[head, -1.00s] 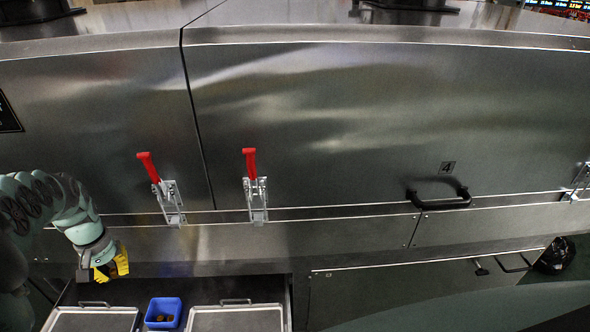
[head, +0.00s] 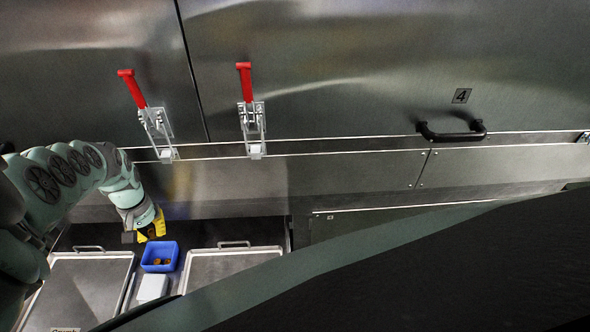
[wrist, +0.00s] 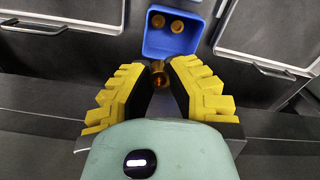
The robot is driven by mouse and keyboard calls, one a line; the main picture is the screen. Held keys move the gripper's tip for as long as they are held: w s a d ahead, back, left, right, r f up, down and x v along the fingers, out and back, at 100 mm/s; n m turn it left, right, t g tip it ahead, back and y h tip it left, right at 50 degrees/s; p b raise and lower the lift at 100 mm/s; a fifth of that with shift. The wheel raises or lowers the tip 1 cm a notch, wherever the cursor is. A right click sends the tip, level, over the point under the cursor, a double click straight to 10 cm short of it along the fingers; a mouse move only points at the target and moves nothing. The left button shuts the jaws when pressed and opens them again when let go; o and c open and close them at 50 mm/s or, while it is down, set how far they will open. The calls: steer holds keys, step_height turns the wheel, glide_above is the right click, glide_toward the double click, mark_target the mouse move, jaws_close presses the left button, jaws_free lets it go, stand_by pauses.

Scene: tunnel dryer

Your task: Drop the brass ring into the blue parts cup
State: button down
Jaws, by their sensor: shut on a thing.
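The blue parts cup (head: 151,257) stands between two metal trays in the open drawer. In the wrist view the cup (wrist: 168,44) is just beyond my fingertips, with two brass-coloured pieces (wrist: 177,26) inside it. My gripper (wrist: 160,72) has yellow fingers and is shut on the brass ring (wrist: 159,80), which shows between the tips near the cup's near rim. Whether the ring is over the rim or short of it I cannot tell. In the head view my gripper (head: 155,230) is just behind the cup, and the ring is hidden there.
Metal trays with handles lie left (head: 88,285) and right (head: 225,265) of the cup. A white box (head: 152,288) sits in front of the cup. Red-handled toggle clamps (head: 133,88) and a black handle (head: 451,131) are on the steel panels above. A dark part blocks the lower right.

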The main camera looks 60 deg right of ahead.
step_height(320, 180, down, 2)
steer(key=shift+f+b, duration=0.1)
steer(key=shift+b, duration=0.55)
steer(key=c, duration=1)
jaws_free()
